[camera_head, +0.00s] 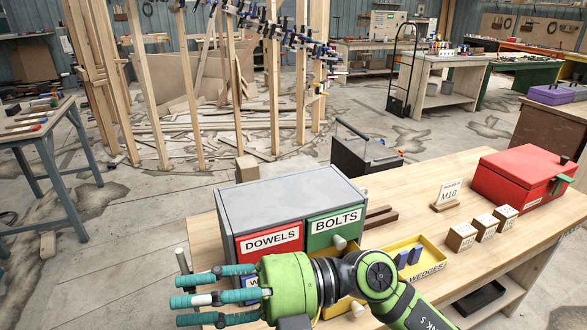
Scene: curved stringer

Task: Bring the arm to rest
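My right arm (385,285) comes in from the bottom right, with a green and black wrist. My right gripper (182,300) points left, in front of the drawer cabinet and over the near edge of the workbench. Its teal fingers are spread apart and straight, with nothing seen between them. The hand hides the lower front of the cabinet. My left gripper is not in view.
The grey cabinet (290,205) has drawers labelled DOWELS (270,241) and BOLTS (336,222). A yellow WEDGES bin (428,262), small labelled wooden blocks (484,227) and a red toolbox (520,180) stand on the workbench (410,205). Open floor lies left.

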